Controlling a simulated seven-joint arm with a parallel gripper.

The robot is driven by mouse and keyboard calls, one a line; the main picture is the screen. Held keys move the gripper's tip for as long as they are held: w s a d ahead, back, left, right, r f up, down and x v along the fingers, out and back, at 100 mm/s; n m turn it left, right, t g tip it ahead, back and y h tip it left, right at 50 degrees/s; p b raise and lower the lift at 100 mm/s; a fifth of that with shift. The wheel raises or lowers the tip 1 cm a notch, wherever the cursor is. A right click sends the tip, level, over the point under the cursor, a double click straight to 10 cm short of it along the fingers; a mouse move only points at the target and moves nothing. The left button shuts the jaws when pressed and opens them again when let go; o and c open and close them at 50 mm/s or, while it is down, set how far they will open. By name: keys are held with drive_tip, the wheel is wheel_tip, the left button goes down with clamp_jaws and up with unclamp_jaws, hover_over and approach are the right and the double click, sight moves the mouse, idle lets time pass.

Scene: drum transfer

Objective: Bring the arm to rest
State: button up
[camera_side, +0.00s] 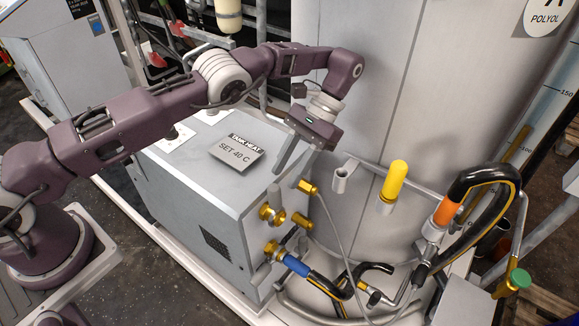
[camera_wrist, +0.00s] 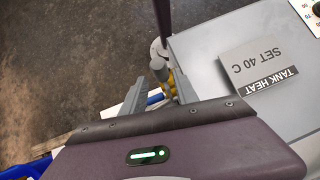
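My gripper (camera_side: 291,162) hangs above the right edge of the grey heater box (camera_side: 185,182), pointing down, close to the brass fittings on the box's side. In the wrist view its two fingers (camera_wrist: 160,80) stand apart, and I see nothing held between them. A grey and brass fitting shows beyond the fingers in that view, seemingly below them. My arm reaches across from the left, bent at the elbow and wrist. How far the fingertips are from the fittings is hard to tell.
A plate reading "TANK HEAT SET 40 C" (camera_side: 237,152) lies on the box. Brass fittings (camera_side: 271,213) and a blue-sleeved hose (camera_side: 296,265) are below. The large tank (camera_side: 375,90), a yellow-capped post (camera_side: 395,180) and an orange-collared hose (camera_side: 446,212) stand right.

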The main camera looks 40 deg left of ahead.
drive_tip(key=shift+w+r, duration=0.1)
drive_tip(key=shift+r, duration=0.1)
drive_tip(key=s+a+r+n+t+h, duration=0.1)
drive_tip(key=s+a+r+n+t, duration=0.15)
drive_tip(key=a+r, duration=0.65)
drive_tip(key=s+a+r+n+t+h, duration=0.1)
drive_tip(key=s+a+r, duration=0.4)
drive_tip(key=r, duration=0.7)
drive_tip(key=s+r+t, duration=0.5)
drive_tip(key=s, duration=0.5)
drive_tip(key=s+d+f+t, duration=0.1)
drive_tip(key=s+t, duration=0.1)
drive_tip(key=s, duration=0.2)
drive_tip(key=s+d+f+m+t, duration=0.1)
drive_tip(key=s+f+t, duration=0.1)
drive_tip(key=s, duration=0.2)
drive_tip(key=shift+s+d+f+t, duration=0.15)
drive_tip(key=shift+d+f+t, duration=0.15)
drive_tip(key=shift+t, duration=0.05)
